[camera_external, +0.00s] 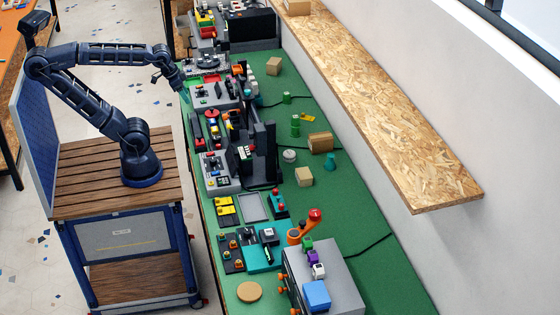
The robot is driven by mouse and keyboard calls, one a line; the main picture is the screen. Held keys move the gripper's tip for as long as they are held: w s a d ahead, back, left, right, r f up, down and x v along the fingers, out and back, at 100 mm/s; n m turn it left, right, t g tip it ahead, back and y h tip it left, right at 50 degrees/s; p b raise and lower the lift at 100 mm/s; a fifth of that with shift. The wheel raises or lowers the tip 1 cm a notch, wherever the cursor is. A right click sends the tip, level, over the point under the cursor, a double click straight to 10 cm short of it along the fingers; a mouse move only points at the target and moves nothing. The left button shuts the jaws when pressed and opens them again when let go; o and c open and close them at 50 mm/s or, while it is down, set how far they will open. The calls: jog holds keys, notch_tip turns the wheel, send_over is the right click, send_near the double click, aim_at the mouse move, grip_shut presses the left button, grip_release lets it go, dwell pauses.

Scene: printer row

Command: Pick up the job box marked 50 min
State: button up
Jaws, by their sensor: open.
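Several tan boxes stand on the green bench: one at the back (273,66), one in the middle (320,142), and one a little nearer (304,176). Another tan box (298,7) stands at the far end of the wall shelf. No marking on any box is readable at this size, so I cannot tell which is marked 50 min. My gripper (184,94) is open and points down at the bench's left edge, near the far machines, left of all these boxes. Its fingers are small in this view, and I see nothing held.
The green bench (345,220) carries grey machines (218,172) along its left side and a dark upright frame (262,150) between my gripper and the middle boxes. A chipboard shelf (400,130) runs along the wall. A grey box-shaped unit (335,272) stands at the front.

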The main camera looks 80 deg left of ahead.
jog(key=o, duration=0.4)
jog(key=w+r+n+h, duration=0.2)
jog(key=w+n, duration=0.8)
jog(key=w, duration=2.1)
jog(key=n+g+h, duration=0.2)
jog(key=n+g, duration=0.3)
jog(key=n, duration=0.3)
send_near(304, 173)
jog(key=shift+x, duration=5.3)
